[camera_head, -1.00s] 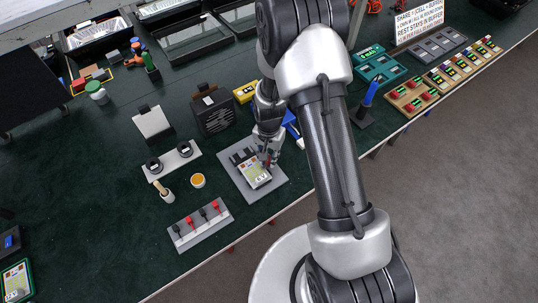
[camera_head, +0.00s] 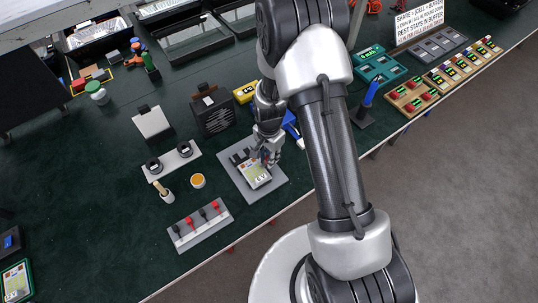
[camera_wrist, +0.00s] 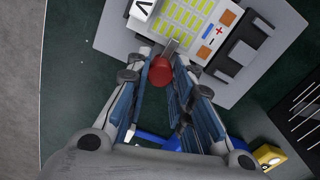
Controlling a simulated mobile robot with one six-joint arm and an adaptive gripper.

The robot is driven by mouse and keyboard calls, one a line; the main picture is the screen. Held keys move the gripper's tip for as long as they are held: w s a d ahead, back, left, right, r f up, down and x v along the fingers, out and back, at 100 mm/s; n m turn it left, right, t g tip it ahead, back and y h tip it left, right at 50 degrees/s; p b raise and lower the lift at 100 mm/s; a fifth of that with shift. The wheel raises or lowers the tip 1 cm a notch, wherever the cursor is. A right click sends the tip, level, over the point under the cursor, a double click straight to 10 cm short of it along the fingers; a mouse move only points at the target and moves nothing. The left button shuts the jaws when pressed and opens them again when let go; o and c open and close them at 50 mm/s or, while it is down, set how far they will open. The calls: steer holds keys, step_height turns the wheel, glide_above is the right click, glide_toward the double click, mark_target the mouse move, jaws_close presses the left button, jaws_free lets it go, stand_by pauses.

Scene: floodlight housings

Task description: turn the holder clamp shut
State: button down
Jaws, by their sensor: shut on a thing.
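The holder is a grey plate (camera_head: 276,187) with dark blocks on it, and a board (camera_head: 253,172) with yellow cells lies in it. In the wrist view the board (camera_wrist: 190,17) shows "+" and "−" marks and orange pads on the plate (camera_wrist: 118,38). The holder clamp (camera_wrist: 161,70) shows a red knob on a short metal bar reaching to the board's edge. My gripper (camera_wrist: 160,64) has its fingers on both sides of the red knob and is shut on it. In the head view my gripper (camera_head: 268,156) hides most of the clamp.
A rack with red and black handles (camera_head: 201,226) stands in front of the plate at the left. The table edge is close in front.

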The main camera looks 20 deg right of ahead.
steer(key=c, duration=1.4)
jaws_free()
steer(key=shift+r, duration=0.15)
step_height(320, 180, up, 12)
